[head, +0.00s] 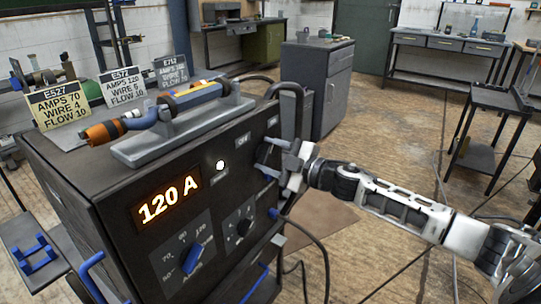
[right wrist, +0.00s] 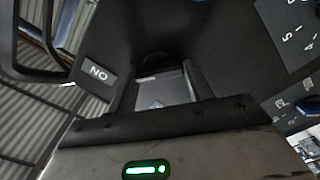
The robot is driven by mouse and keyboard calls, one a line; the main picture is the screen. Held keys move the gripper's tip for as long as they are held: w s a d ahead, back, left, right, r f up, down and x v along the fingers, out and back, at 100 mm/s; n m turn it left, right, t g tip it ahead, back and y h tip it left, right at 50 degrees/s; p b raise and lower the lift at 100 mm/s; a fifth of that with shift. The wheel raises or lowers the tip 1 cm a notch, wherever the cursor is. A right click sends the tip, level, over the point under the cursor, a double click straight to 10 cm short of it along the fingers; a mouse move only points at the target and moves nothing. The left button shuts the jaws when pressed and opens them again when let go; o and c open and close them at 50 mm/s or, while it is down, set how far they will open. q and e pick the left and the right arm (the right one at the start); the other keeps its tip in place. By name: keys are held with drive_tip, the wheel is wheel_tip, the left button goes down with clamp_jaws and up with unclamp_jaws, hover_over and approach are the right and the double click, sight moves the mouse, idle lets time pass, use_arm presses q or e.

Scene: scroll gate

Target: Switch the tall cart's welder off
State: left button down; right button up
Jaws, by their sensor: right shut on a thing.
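The welder (head: 70,185) is a dark box on a cart, with its front panel facing me. Its display (head: 167,200) glows orange with "120 A", and a round white lamp (head: 220,165) is lit. My right gripper (head: 277,160) is at the upper right of the panel, just beside the "OFF" label (head: 243,139). In the right wrist view, the "ON" label (right wrist: 98,73) appears upside down beside the gripper (right wrist: 160,85). My left gripper is not in view.
A blue amps knob (head: 192,258) and a dark dial (head: 243,227) sit lower on the panel. A torch (head: 190,97) rests in a grey holder on top, before several setting cards (head: 58,105). A dark handle (head: 290,93) and hanging cables are near my right arm.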

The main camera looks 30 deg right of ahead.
drive_tip(key=n, duration=0.3)
drive_tip(key=shift+f+n, duration=0.1)
drive_tip(key=shift+n, duration=0.3)
drive_tip(key=n+b, duration=0.1)
drive_tip(key=n, duration=0.4)
drive_tip(key=shift+f, duration=0.2)
drive_tip(key=n, duration=0.3)
drive_tip(key=shift+b, duration=0.35)
drive_tip(key=shift+f+n+b, duration=0.1)
drive_tip(key=shift+n+b, duration=0.2)
drive_tip(key=shift+n, duration=0.7)
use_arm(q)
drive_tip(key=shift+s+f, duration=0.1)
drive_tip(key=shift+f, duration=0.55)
use_arm(e)
drive_tip(key=shift+n, duration=0.9)
drive_tip(key=o, duration=1)
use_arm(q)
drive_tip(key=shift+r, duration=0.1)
